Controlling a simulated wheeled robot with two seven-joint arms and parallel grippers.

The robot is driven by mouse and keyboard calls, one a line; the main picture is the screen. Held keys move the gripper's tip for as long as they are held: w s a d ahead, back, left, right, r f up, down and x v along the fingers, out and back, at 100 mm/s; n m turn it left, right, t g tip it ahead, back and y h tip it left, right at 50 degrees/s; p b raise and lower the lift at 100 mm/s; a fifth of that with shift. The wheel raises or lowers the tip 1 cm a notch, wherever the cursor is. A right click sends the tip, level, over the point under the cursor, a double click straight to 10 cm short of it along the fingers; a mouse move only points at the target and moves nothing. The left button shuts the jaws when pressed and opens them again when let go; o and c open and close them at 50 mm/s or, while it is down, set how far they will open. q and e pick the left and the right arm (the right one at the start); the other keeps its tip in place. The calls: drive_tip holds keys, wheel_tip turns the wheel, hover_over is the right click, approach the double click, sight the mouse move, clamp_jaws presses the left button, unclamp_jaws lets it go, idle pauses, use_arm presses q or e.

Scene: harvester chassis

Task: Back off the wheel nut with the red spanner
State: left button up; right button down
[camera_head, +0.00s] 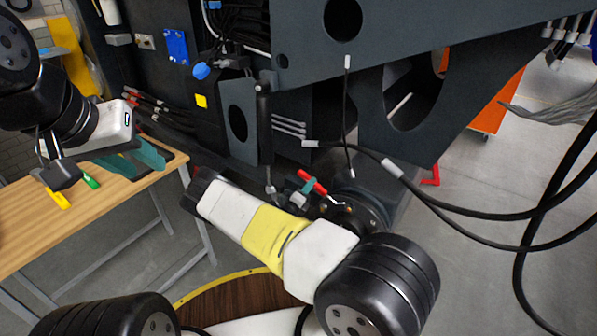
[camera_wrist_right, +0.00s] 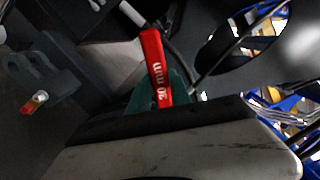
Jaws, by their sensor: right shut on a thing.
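The red spanner (camera_head: 312,182) is gripped near the wheel hub, and its metal end seems to reach the hub. In the right wrist view its red handle (camera_wrist_right: 156,62), marked "30 mm", stands up between teal fingers. My right gripper (camera_head: 306,190) is shut on it. The dark wheel hub (camera_head: 371,212) sits below the chassis, partly behind my right arm. I cannot pick out the wheel nut or tell whether the spanner is seated on it.
The wooden workbench (camera_head: 30,225) stands at left, with yellow (camera_head: 57,198) and green (camera_head: 91,181) handles near its edge. The dark chassis (camera_head: 300,50) overhangs the hub. Black cables (camera_head: 470,213) loop across the right. Open floor (camera_head: 460,280) shows at lower right.

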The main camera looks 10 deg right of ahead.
drive_tip(key=v, duration=1.1)
drive_tip(key=shift+w+a+r, duration=0.25)
drive_tip(key=shift+a, duration=0.2)
idle(0.9)
idle(0.4)
